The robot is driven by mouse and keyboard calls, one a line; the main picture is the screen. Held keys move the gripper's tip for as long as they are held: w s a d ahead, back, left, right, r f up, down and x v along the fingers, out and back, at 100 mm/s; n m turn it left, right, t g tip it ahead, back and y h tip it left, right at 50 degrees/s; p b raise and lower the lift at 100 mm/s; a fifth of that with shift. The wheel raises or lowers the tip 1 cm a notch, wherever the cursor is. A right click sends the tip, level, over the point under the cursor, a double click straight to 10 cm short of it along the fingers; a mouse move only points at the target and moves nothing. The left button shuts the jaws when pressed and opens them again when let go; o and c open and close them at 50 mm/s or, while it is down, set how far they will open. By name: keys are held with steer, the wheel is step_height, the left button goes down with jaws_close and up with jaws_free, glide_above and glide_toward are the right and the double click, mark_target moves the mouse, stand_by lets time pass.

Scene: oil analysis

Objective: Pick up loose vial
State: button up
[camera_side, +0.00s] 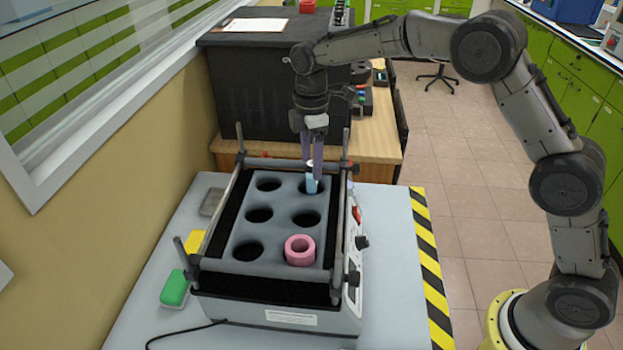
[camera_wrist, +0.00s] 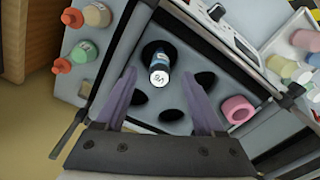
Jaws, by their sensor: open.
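The vial is small and blue with a white cap. In the side view the vial (camera_side: 311,183) stands in the back right hole of the grey rack plate (camera_side: 282,217). In the wrist view the vial (camera_wrist: 160,67) shows its marked white cap, beyond my fingertips and between their lines. My gripper (camera_side: 314,150) points down over the vial, with its purple fingers close around the cap in the side view. In the wrist view my gripper (camera_wrist: 164,80) has its fingers wide apart. I cannot tell whether a finger touches the vial.
A pink ring (camera_side: 300,249) sits at the front right hole. The other holes look empty. Metal bars (camera_side: 265,271) on posts frame the rack. A green block (camera_side: 175,288) and a yellow block (camera_side: 195,242) lie at the left. A large black box (camera_side: 260,85) stands behind.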

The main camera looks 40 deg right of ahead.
mark_target(312, 180)
steer(key=shift+f, duration=1.4)
jaws_close()
